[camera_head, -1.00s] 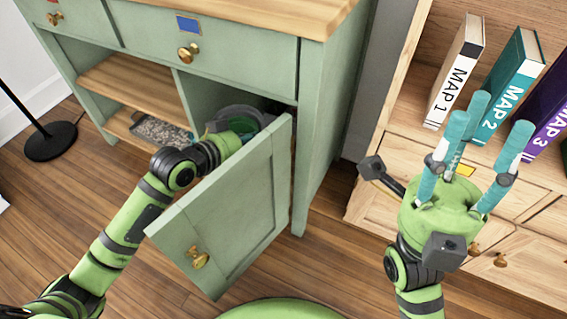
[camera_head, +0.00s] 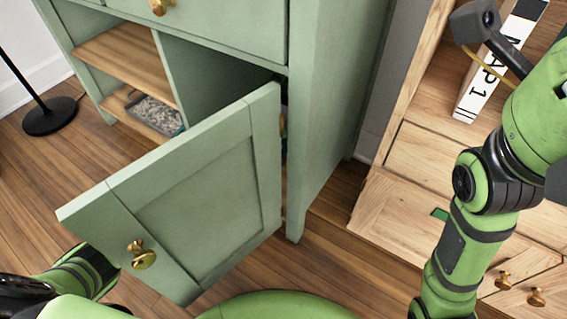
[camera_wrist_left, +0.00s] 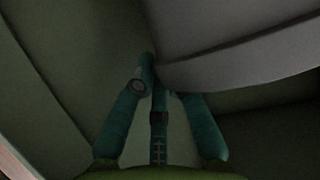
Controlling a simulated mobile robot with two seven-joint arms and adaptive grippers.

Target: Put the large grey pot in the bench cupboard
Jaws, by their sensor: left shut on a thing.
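The large grey pot (camera_wrist_left: 235,45) shows in the left wrist view as a dark grey curved wall and rim at upper right. My left gripper (camera_wrist_left: 155,85) is shut on its edge, inside a dark green space. In the head view the pot and left gripper are hidden behind the open door (camera_head: 205,195) of the green bench cupboard (camera_head: 325,110). My left arm (camera_head: 75,275) passes behind that door at lower left. How the pot rests is too dark to tell. My right gripper is outside the head view; only its arm shows at right.
A tray (camera_head: 152,112) of pebble-like bits sits on the lower wooden shelf to the left. A wooden bookcase (camera_head: 415,160) with a MAP 1 book (camera_head: 485,85) stands at right. A black lamp base (camera_head: 50,116) is on the floor at far left.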

